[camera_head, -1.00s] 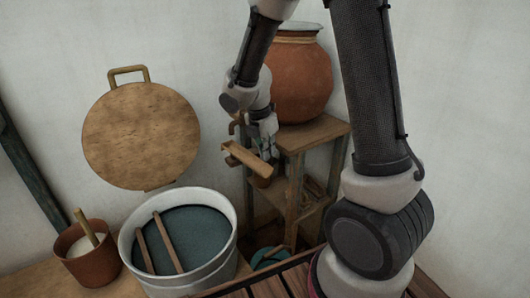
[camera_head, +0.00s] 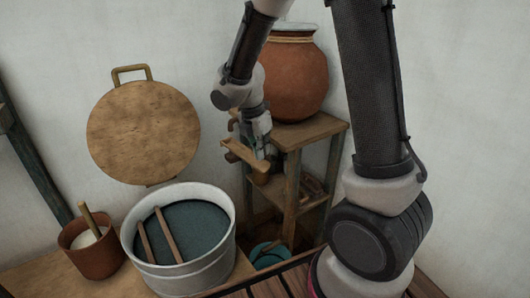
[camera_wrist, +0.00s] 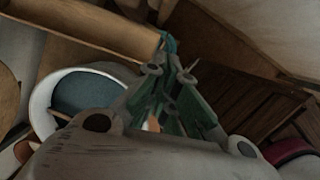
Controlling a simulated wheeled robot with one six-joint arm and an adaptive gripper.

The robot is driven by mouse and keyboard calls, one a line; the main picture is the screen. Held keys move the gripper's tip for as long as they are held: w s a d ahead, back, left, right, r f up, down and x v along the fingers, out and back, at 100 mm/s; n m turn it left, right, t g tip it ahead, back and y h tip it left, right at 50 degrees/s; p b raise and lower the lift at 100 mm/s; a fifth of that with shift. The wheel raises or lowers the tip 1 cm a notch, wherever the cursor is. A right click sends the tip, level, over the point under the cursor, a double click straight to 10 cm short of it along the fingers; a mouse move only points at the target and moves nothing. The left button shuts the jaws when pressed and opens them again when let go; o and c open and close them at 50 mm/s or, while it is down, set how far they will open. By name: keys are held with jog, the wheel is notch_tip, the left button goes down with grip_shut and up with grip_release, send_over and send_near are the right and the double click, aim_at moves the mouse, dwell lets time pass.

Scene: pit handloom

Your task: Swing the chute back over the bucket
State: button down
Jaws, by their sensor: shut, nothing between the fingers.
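The chute (camera_head: 243,154) is a short tan wooden trough beside the stand, below the brown spout (camera_head: 232,124) near the clay jar (camera_head: 297,75). It slants down to the right in the head view and crosses the upper left of the wrist view (camera_wrist: 90,25). My gripper (camera_head: 262,152) is shut and empty, close against the chute's right part; I cannot tell whether they touch. In the wrist view its green fingers (camera_wrist: 168,68) converge near the chute's end. A pale bucket (camera_head: 226,240) of dark blue liquid stands lower left of the chute, not directly under it.
The wooden stand (camera_head: 318,130) carries the jar, close to my gripper's right. A small teal vessel (camera_head: 268,254) sits low at the stand's foot. A round wooden board (camera_head: 143,132) hangs on the wall. A brown pot (camera_head: 95,258) stands left of the bucket.

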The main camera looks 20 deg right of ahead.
jog(key=v, duration=0.8)
jog(key=shift+s+d+r, duration=0.25)
jog(key=shift+s+r, duration=0.05)
jog(key=shift+s, duration=0.05)
jog(key=s+d+r+m+t+y, duration=0.1)
jog(key=s+d+r+m, duration=0.2)
jog(key=s+m, duration=0.4)
jog(key=s+d+r+m+t, duration=0.1)
jog(key=s+d+r+m, duration=0.1)
jog(key=s+m, duration=0.5)
jog(key=s+d+r+m+t+y, duration=0.1)
jog(key=s+d+r+m, duration=0.2)
jog(key=s+m, duration=0.4)
jog(key=shift+d+r+m+y, duration=0.3)
jog(key=shift+d+r+m, duration=0.05)
jog(key=shift+d+m, duration=0.4)
